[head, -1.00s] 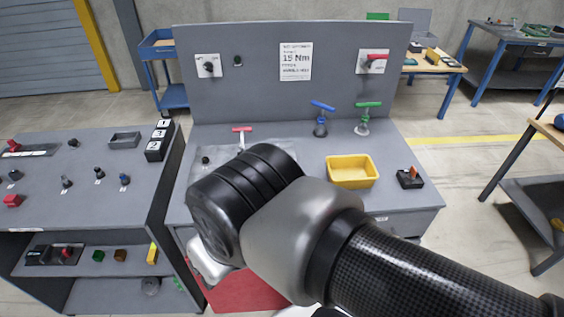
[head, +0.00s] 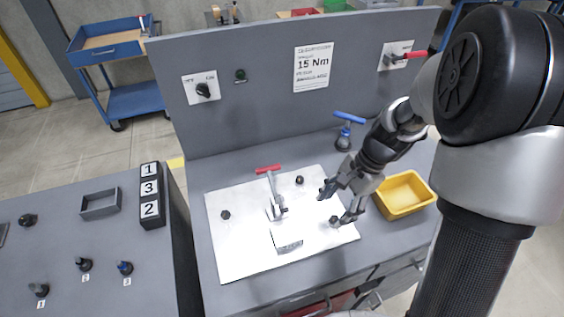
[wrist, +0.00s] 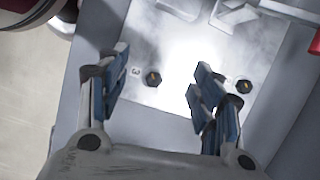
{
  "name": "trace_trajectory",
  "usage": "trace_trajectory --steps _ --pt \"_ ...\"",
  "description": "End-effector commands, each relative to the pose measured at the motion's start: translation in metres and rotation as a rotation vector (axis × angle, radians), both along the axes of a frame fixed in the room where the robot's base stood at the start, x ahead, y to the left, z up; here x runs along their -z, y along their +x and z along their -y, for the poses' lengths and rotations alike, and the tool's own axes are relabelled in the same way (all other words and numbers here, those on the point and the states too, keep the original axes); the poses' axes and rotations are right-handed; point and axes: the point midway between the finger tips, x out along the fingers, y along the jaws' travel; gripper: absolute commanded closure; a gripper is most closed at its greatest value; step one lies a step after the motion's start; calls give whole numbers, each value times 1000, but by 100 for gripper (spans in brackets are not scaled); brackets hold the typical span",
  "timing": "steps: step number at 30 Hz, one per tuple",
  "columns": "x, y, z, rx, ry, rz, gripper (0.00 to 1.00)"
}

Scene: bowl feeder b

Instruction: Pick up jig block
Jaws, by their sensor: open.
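A light grey block (head: 287,240), which appears to be the jig block, sits on the bright plate (head: 235,255) just in front of a toggle clamp (head: 275,200) with a red handle. My gripper (head: 341,202) is over the right side of the plate, to the right of the block and apart from it. In the wrist view two dark bolts (wrist: 152,79) show on the plate near the fingers. A pale part at the top edge there may be the block, but it is cut off.
A yellow bin (head: 405,194) stands right of the plate. A blue-handled clamp (head: 345,135) is behind. An upright grey panel (head: 260,100) closes the back. Dark bolts (head: 225,214) stand on the plate.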

Motion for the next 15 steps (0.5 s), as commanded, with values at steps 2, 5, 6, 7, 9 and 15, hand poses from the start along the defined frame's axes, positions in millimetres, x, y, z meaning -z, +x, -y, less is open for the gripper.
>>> trace_trajectory --steps 2,5,6,7,9,15 --pt "18 4 3 63 17 -43 40" --pt "31 6 4 107 28 -71 40" --pt "33 6 2 117 30 -75 40" --pt "35 6 0 120 31 -77 40" --pt "36 3 -10 122 32 -81 40" --pt "37 -8 -48 119 31 -79 40"
